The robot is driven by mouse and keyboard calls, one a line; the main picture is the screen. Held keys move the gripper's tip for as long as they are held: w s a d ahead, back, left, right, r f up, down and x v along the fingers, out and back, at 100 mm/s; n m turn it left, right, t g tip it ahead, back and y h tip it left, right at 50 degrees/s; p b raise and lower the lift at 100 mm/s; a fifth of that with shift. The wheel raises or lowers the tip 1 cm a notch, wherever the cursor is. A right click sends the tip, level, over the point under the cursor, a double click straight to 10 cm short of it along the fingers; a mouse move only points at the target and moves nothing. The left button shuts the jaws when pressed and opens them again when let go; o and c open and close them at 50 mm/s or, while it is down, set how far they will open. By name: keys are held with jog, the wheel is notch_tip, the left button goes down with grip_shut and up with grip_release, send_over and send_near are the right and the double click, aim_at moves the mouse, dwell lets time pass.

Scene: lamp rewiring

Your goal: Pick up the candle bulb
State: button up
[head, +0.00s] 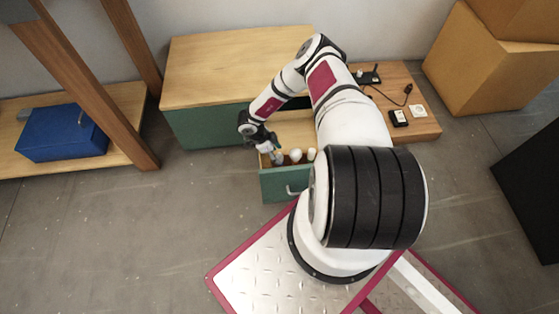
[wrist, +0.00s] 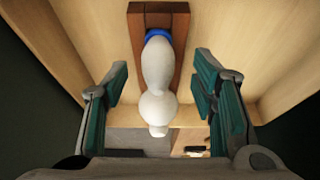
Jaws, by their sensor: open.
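My gripper (wrist: 160,72) is open in the wrist view, with one green-padded finger on each side of a white bulb shape. The white shape (wrist: 158,66) has a slim upper part beside a blue ring (wrist: 158,34) and a rounder lower part; I cannot tell whether it is one bulb or two in line. Gaps show between it and both fingers. It lies over a reddish-brown wooden holder (wrist: 138,52). In the head view, my gripper (head: 273,149) reaches down into the open green drawer (head: 270,184), left of small white bulbs (head: 296,154). Which is the candle bulb is unclear there.
The drawer's pale wooden walls (wrist: 78,45) stand close on both sides of my gripper. The cabinet top (head: 230,70) overhangs behind. A low wooden board (head: 425,125) on the right carries a black socket, a cord and a white piece. A blue box (head: 60,132) sits on the left shelf.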

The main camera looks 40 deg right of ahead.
jog(key=b+x, duration=0.1)
jog(key=x, duration=0.3)
jog(key=shift+s+b, duration=0.1)
jog(key=shift+b, duration=0.25)
jog(key=shift+r, duration=0.15)
jog(key=shift+c, duration=0.2)
jog(key=c, duration=1.1)
